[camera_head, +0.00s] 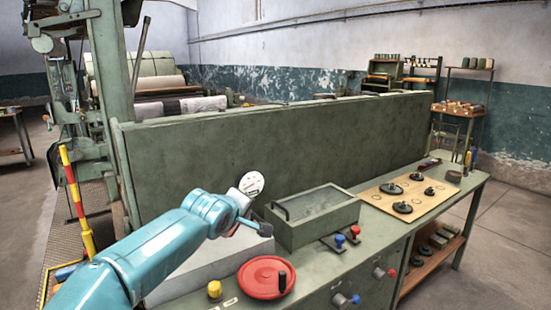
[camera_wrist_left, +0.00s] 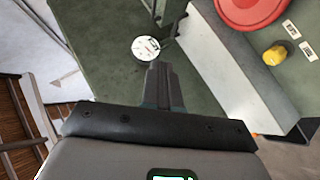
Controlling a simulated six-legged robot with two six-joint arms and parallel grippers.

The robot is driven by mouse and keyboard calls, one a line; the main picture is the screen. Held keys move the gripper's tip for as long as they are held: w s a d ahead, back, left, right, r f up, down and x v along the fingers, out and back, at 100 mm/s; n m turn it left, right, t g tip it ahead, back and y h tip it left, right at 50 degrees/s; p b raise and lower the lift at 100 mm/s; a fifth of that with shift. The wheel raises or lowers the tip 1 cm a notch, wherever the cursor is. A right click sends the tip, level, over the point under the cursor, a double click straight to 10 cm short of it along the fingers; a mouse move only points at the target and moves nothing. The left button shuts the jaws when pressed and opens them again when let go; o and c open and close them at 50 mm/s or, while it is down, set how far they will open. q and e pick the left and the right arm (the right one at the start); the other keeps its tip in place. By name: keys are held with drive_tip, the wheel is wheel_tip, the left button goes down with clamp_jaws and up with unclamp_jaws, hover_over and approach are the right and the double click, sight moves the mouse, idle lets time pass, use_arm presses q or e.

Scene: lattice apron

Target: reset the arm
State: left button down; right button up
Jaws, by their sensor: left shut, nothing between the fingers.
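My left arm, teal, comes in from the lower left in the head view. Its gripper (camera_head: 264,228) is over the bench, left of the green tray and below the white round gauge (camera_head: 251,184). In the left wrist view the dark fingers (camera_wrist_left: 158,70) are together, with nothing between them. The gauge (camera_wrist_left: 145,48) shows just beyond the fingertips there; I cannot tell whether they touch it. My right gripper is in neither view.
A green tray with a black handle (camera_head: 312,228), a red handwheel (camera_head: 262,275) and a yellow button (camera_head: 214,290) are close by. Blue and red knobs (camera_head: 340,240) stand before the tray. A tall green panel (camera_head: 270,150) rises behind. A board (camera_head: 390,212) with black discs lies right.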

use_arm(q)
drive_tip(key=s+f+m+g, duration=0.2)
drive_tip(key=s+f, duration=0.2)
drive_tip(key=f, duration=0.7)
drive_tip(key=s+a+f+m+g+h, duration=0.15)
drive_tip(key=s+f, duration=0.25)
drive_tip(key=f, duration=0.7)
drive_tip(key=s+f+m+g, duration=0.15)
drive_tip(key=s+f, duration=0.25)
drive_tip(key=f, duration=0.7)
drive_tip(key=s+a+f+m+g, duration=0.1)
drive_tip(key=s+f, duration=0.4)
drive_tip(key=s, duration=0.5)
drive_tip(key=s+f+m+g+b, duration=0.1)
drive_tip(key=s+f+g, duration=0.2)
drive_tip(key=s, duration=0.7)
drive_tip(key=s+a+f+m+g, duration=0.1)
drive_tip(key=s+f+g, duration=0.1)
drive_tip(key=s+f, duration=0.5)
drive_tip(key=s, duration=0.3)
drive_tip(key=shift+a+f, duration=0.35)
drive_tip(key=shift+f, duration=0.05)
drive_tip(key=shift+s, duration=0.1)
